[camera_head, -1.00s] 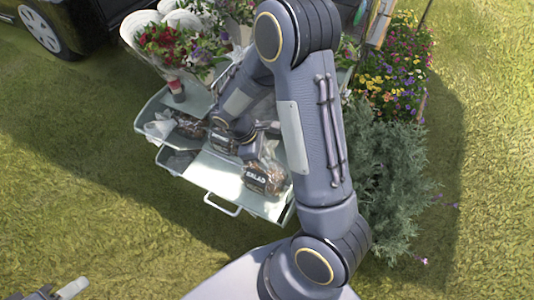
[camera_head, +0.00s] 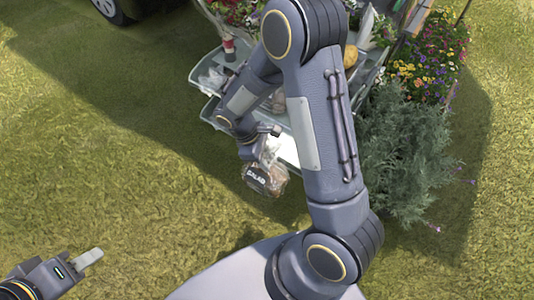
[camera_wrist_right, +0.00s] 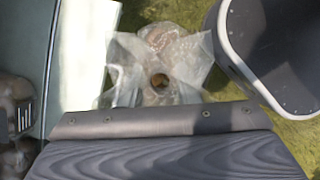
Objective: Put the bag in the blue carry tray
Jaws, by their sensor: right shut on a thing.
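The bag (camera_head: 265,179) is a clear packet with a dark "SALAD" label and brown contents. My right gripper (camera_head: 262,150) is shut on its top and holds it off the cart's front, over the grass. In the right wrist view the bag's crumpled clear wrap (camera_wrist_right: 160,70) shows beyond the gripper body; the fingertips are hidden there. My left gripper (camera_head: 85,260) is low at the left, away from everything; one pale finger shows and its opening is unclear. I cannot make out a separate blue carry tray.
A pale blue-grey cart (camera_head: 203,112) with a white panel (camera_head: 288,150) stands behind my right arm, which hides much of it. Flowers and a bush (camera_head: 405,150) are at the right. Other bags (camera_wrist_right: 15,110) lie at the wrist view's left. Open grass is at the left.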

